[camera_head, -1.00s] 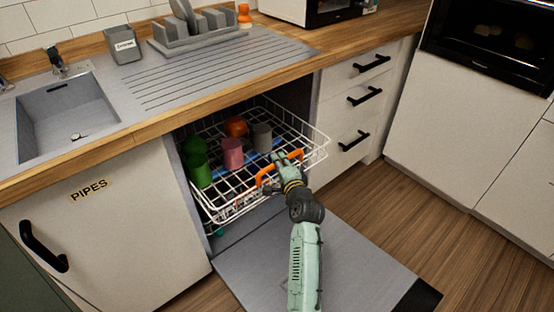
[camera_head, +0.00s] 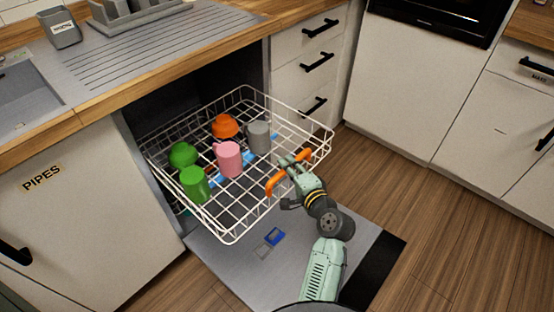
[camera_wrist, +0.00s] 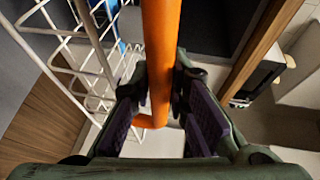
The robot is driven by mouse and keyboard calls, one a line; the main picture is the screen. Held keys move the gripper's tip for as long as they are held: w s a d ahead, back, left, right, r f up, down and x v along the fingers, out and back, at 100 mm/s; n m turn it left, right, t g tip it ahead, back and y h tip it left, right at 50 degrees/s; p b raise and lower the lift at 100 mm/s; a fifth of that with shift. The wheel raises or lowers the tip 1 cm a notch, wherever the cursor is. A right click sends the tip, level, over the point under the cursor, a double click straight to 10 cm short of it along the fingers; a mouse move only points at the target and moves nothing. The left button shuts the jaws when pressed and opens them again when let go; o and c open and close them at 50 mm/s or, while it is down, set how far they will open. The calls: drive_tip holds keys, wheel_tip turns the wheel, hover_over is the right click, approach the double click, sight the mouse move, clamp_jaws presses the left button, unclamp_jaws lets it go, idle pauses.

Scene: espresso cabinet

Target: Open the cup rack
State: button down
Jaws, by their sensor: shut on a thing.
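The cup rack (camera_head: 229,240) is a white wire basket, pulled well out of the dishwasher over its lowered door. It holds green cups (camera_head: 195,184), a pink cup (camera_head: 228,160), a grey cup (camera_head: 258,138) and an orange cup (camera_head: 225,125). An orange handle (camera_head: 274,186) is on the rack's front side. My gripper (camera_head: 286,172) is at this handle and shut on it. In the wrist view the orange handle (camera_wrist: 160,60) runs between the two dark finger pads, with the white wires to its left. The rack's back end reaches into the dark opening.
The open dishwasher door (camera_head: 320,262) lies flat below the rack, with a blue tablet compartment (camera_head: 274,237) on it. A drawer unit with black handles (camera_head: 317,66) stands right of the opening. The worktop (camera_head: 120,92) runs above. Wooden floor (camera_head: 440,215) is free at the right.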

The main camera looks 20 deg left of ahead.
drive_tip(key=shift+s+d, duration=0.3)
drive_tip(key=shift+d, duration=0.35)
drive_tip(key=c, duration=1.5)
unclamp_jaws()
drive_tip(key=shift+c, duration=0.2)
drive_tip(key=v, duration=0.7)
drive_tip(key=shift+d, duration=0.2)
